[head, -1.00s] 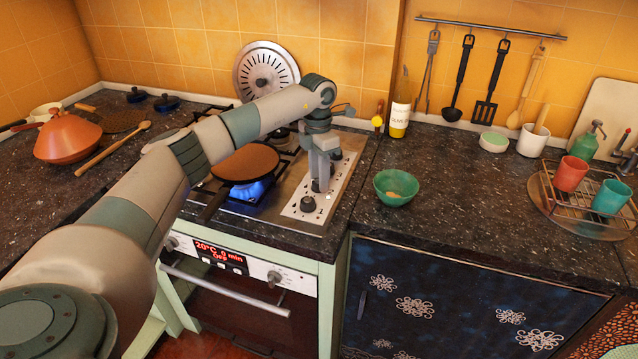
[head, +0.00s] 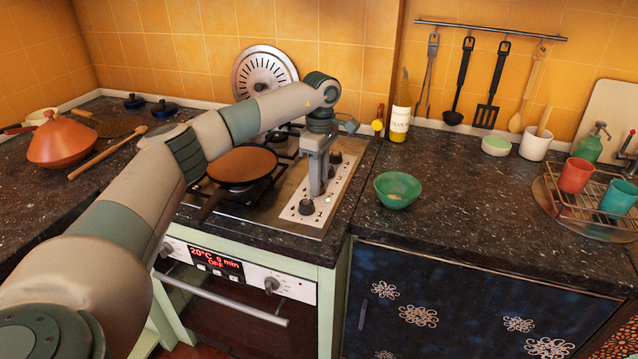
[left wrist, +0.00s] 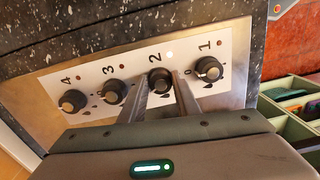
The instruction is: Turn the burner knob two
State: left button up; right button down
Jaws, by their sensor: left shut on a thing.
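The white control panel (head: 297,213) runs along the right side of the hob. In the left wrist view, it has a row of black knobs numbered 1 to 4. Burner knob two (left wrist: 159,76) sits between the fingertips of my left gripper (left wrist: 160,88), which is shut on it. The small light by number 2 is white; the other lights look dark red. In the head view my left gripper (head: 317,190) points down at the panel and hides knob two. Knob one (head: 306,207) is free just in front of it. My right gripper is not in view.
A brown-topped pan (head: 243,164) rests on the front burner, with no flame visible below it. A green bowl (head: 397,190) stands on the counter right of the hob. An olive oil bottle (head: 400,118) stands behind it. Knob three (left wrist: 114,92) is close beside my fingers.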

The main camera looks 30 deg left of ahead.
pick_arm(q)
jog(key=m+b, duration=0.1)
jog(key=m, duration=0.3)
jog(key=shift+r+m, duration=0.1)
jog(key=shift+m, duration=0.2)
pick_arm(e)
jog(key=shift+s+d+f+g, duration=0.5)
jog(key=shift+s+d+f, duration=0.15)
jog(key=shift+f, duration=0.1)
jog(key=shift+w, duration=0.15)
pick_arm(q)
jog(key=o, duration=1)
jog(key=shift+o, duration=0.2)
jog(key=shift+r, duration=0.5)
notch_tip(320, 180, up, 16)
jog(key=b, duration=0.2)
jog(key=shift+w+r, duration=0.15)
jog(key=shift+w, duration=0.15)
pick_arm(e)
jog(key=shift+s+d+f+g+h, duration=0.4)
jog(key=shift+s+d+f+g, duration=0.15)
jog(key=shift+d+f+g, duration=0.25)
pick_arm(q)
jog(key=shift+d, duration=0.1)
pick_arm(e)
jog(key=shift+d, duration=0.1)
